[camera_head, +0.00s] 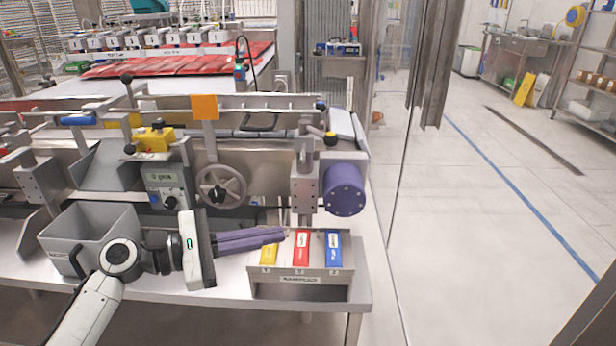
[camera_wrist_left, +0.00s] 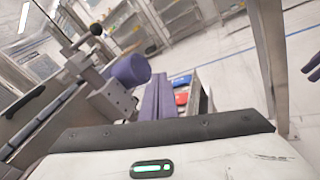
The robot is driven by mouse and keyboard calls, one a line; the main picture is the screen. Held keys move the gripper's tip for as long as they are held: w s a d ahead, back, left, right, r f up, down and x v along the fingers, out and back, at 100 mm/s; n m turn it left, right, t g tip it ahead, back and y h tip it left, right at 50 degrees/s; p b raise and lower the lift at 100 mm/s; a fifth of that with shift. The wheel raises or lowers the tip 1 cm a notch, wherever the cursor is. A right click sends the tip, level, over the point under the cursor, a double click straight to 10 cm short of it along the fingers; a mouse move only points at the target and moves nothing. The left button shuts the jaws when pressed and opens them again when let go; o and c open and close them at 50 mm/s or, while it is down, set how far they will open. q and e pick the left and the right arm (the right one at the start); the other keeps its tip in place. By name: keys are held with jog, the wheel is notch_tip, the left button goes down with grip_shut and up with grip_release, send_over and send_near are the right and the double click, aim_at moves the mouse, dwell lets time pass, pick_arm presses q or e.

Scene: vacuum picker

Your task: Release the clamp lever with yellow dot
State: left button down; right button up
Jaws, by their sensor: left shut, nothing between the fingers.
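The clamp lever with yellow dot (camera_head: 331,139) is a short lever with a dark knob and yellow mark, on top of the metal clamp block (camera_head: 304,188) at the machine's right end. In the left wrist view a lever with a black knob (camera_wrist_left: 96,29) stands on a grey block at upper left; no yellow shows there. My left gripper (camera_head: 284,234) has long purple fingers, shut and empty. It is below and left of the lever, apart from it, pointing right just above the tool box. Purple fingers at the wrist view's right edge look like my right gripper (camera_wrist_left: 312,68), cut off.
A metal box (camera_head: 300,279) with yellow, red and blue packets stands at the table's front right. A purple cylinder (camera_head: 344,190) sits right of the clamp block. A handwheel (camera_head: 221,187) and a grey bin (camera_head: 88,238) are to the left.

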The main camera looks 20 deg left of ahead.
aim_at(318, 134)
pick_arm(q)
jog(key=w+a+r+n+t+h, duration=0.1)
jog(key=w+a+r+n+t, duration=0.2)
jog(key=a+r+n, duration=0.3)
notch_tip(318, 134, up, 3)
jog(key=shift+w+a+r+t, duration=0.15)
jog(key=shift+r+t, duration=0.05)
jog(key=shift+t, duration=0.1)
jog(key=p+x, duration=0.1)
jog(key=x, duration=1.3)
